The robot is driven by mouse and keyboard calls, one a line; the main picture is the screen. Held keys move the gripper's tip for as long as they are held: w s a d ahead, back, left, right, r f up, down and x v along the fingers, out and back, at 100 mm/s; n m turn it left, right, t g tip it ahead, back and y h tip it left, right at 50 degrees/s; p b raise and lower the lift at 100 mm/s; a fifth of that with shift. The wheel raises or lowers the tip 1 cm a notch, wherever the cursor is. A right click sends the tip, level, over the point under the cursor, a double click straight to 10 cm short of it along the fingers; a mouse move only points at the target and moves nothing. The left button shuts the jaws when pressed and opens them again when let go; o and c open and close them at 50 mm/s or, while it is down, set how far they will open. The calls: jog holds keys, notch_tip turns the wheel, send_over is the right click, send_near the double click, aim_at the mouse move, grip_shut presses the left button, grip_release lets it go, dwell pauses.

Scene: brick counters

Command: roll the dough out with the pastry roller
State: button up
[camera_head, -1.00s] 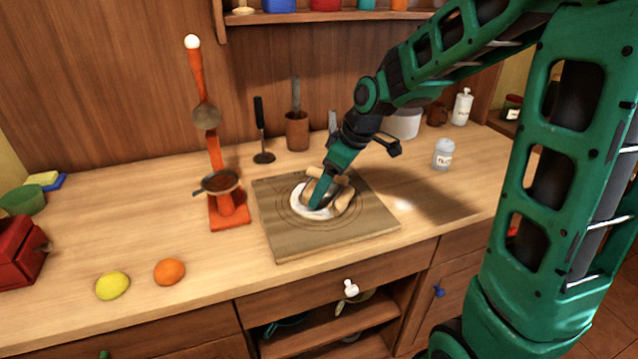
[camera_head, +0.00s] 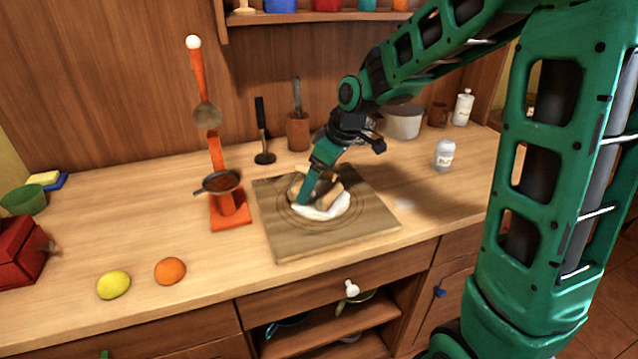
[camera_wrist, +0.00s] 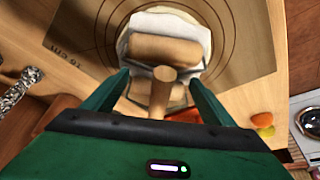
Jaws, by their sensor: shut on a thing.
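The white dough (camera_head: 322,207) lies flattened on the wooden pastry board (camera_head: 290,243), partly hidden by my gripper and the roller. The wooden pastry roller (camera_head: 331,192) rests over the dough. In the wrist view the roller (camera_wrist: 165,50) shows as a pale wooden cylinder with a handle pointing toward me, and dough (camera_wrist: 172,20) shows beyond and beside it. My gripper (camera_head: 306,198) points down at the board. In the wrist view my gripper (camera_wrist: 158,88) has its fingers on either side of the roller's handle, shut on it.
An orange stand (camera_head: 228,212) with a strainer is left of the board. A lemon (camera_head: 113,285) and an orange (camera_head: 170,271) lie near the counter's front edge. A shaker (camera_head: 444,156) stands to the right. A utensil holder (camera_head: 298,131) and a white pot (camera_head: 402,122) are behind.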

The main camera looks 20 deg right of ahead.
aim_at(331, 184)
jog(key=shift+w+a, duration=0.6)
jog(key=shift+w, duration=0.05)
jog(key=shift+s+d+r, duration=0.1)
jog(key=shift+s+d, duration=0.9)
jog(key=shift+s, duration=0.05)
jog(key=shift+s+d+f, duration=0.2)
jog(key=shift+s+d, duration=0.8)
jog(key=shift+s, duration=0.15)
jog(key=shift+w+a+r, duration=0.2)
jog(key=shift+w+a, duration=1.8)
jog(key=shift+w, duration=0.25)
jog(key=shift+s+d+f, duration=0.2)
jog(key=shift+s+d, duration=0.9)
jog(key=shift+s, duration=0.15)
